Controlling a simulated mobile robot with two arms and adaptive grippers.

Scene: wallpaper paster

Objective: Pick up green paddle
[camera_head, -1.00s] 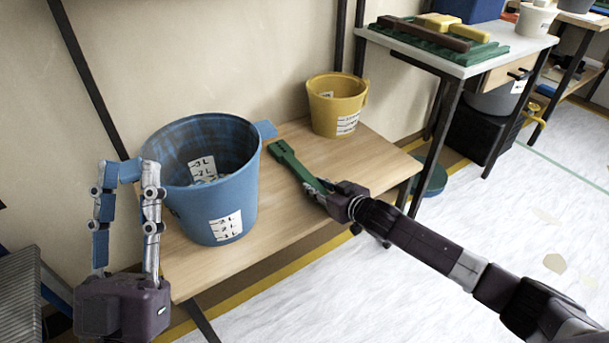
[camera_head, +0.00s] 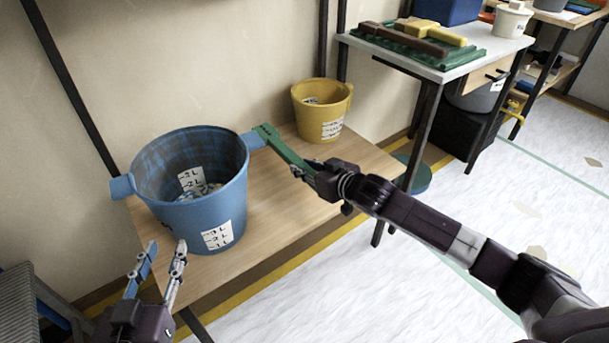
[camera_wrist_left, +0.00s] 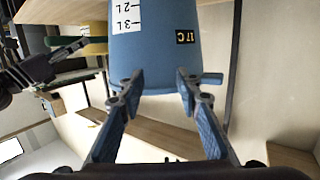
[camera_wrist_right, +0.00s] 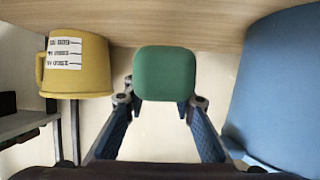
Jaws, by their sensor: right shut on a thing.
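The green paddle (camera_head: 283,147) is in my right gripper (camera_head: 312,172), which is shut on it. In the head view its far end points up and left, beside the blue bucket's right handle. In the right wrist view the paddle (camera_wrist_right: 165,73) shows as a green rounded block end between the fingers. My left gripper (camera_head: 160,258) is open and empty in front of the blue bucket. In the left wrist view its fingers (camera_wrist_left: 158,82) are apart, with the bucket beyond them.
A blue bucket (camera_head: 217,200) with litre marks stands on the wooden bench (camera_head: 262,210). A yellow bucket (camera_head: 318,120) stands at the bench's back. A white table (camera_head: 415,62) with a green tray and tools is at the upper right. The floor at right is open.

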